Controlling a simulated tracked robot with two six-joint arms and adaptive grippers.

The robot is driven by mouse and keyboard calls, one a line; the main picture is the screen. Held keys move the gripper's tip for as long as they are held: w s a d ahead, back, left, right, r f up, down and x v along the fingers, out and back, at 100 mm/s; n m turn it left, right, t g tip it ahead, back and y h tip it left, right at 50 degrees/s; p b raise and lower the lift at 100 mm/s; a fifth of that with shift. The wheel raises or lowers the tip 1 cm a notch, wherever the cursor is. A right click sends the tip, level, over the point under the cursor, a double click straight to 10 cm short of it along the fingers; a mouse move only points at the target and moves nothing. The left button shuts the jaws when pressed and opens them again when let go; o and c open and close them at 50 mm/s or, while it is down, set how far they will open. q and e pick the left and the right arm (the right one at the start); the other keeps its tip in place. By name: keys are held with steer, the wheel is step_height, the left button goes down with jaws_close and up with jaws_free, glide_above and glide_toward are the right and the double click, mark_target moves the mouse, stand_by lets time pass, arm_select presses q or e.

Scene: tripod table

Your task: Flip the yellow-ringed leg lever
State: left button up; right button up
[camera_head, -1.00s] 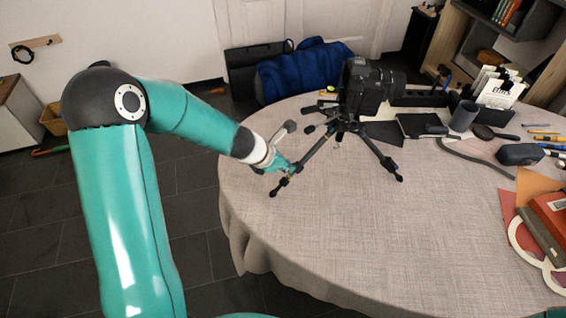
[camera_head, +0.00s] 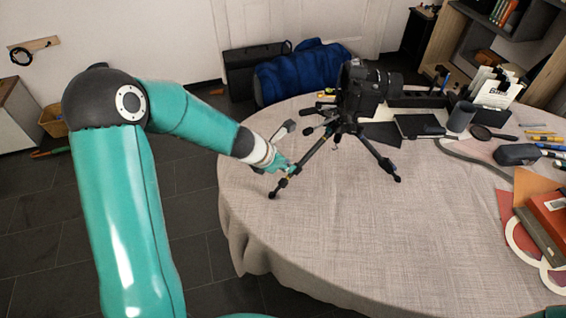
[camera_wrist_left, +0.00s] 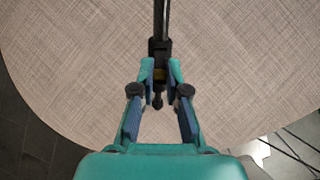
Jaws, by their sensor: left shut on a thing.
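A black tripod (camera_head: 318,149) stands on the round table with a camera (camera_head: 365,88) on top. Its near-left leg runs down to a foot on the cloth. My left gripper (camera_head: 287,171) is at the lower part of this leg. In the left wrist view the fingertips of my left gripper (camera_wrist_left: 161,70) are on both sides of the leg at the yellow ring (camera_wrist_left: 160,74), shut on the leg's lever section. The lever itself is small and partly hidden by the fingers, so I cannot tell its angle. My right gripper is out of view.
The round table (camera_head: 330,235) has free cloth in front of the tripod. A dark cup (camera_head: 461,117), a case (camera_head: 517,154), pens and orange papers (camera_head: 536,190) lie to the right. A blue bag (camera_head: 305,72) is behind the table.

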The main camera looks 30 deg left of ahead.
arm_select(q)
steer(key=shift+w+d+r+p, duration=0.2)
steer(key=shift+w+r+p, duration=0.3)
steer(key=shift+p, duration=0.1)
stand_by(1.1)
steer(key=o, duration=0.5)
steer(key=shift+o, duration=0.2)
steer(key=shift+p+v, duration=1.55)
steer(key=shift+v, duration=1.45)
steer(key=shift+f, duration=0.15)
steer(key=shift+s, duration=0.1)
